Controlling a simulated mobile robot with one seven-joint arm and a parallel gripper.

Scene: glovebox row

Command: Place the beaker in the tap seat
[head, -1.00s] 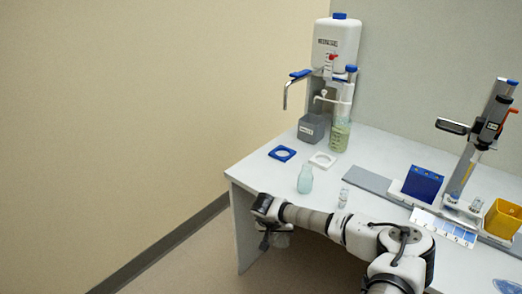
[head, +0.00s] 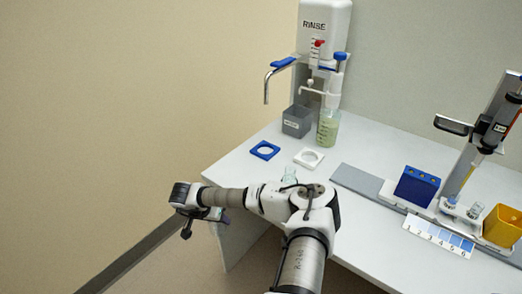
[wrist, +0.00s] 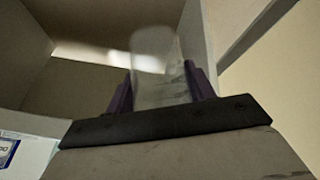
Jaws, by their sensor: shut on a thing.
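The beaker (wrist: 155,60) is clear glass and sits between the two purple fingers of my gripper (wrist: 158,88) in the wrist view. In the head view my gripper (head: 216,215) is at the left end of my arm, off the bench's front left edge; the beaker there is small and hard to make out. A blue square seat with a round opening (head: 264,143) lies on the bench in front of the bent metal tap (head: 266,90). A white square seat (head: 309,151) lies to its right. Both seats look empty. No label shows which is the tap seat.
A grey box (head: 296,121) and a greenish cylinder (head: 328,128) stand behind the seats, under the RINSE tank (head: 326,22). A pale bottle (head: 290,173) is partly hidden by my arm. A blue rack (head: 416,187) and yellow bin (head: 503,226) stand right.

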